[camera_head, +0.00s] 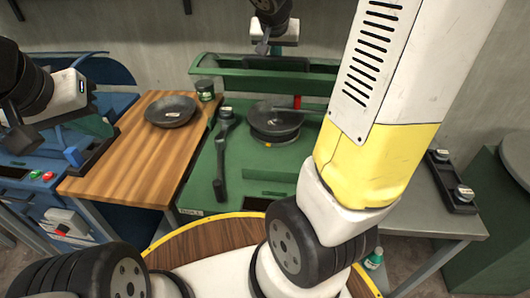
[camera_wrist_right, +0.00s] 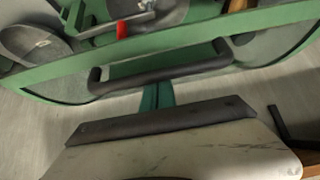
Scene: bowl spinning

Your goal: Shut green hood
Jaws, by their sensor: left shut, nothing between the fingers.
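The green hood (camera_head: 262,84) stands raised at the back of the green machine (camera_head: 240,165) in the head view. In the right wrist view the hood's green frame (camera_wrist_right: 275,18) and its dark bar handle (camera_wrist_right: 160,72) cross the picture, with clear panels in the frame. My right gripper (camera_head: 264,46) is above and behind the hood's upper edge in the head view; its fingers are too small to read, and I cannot tell whether it touches the hood. My left gripper (camera_head: 18,138) is shut and empty at the far left, above the blue machine.
A round dark bowl holder (camera_head: 275,122) with a red part (camera_head: 297,102) sits on the green machine. The blue machine (camera_head: 45,190) is at left, a grey table (camera_head: 425,215) at right.

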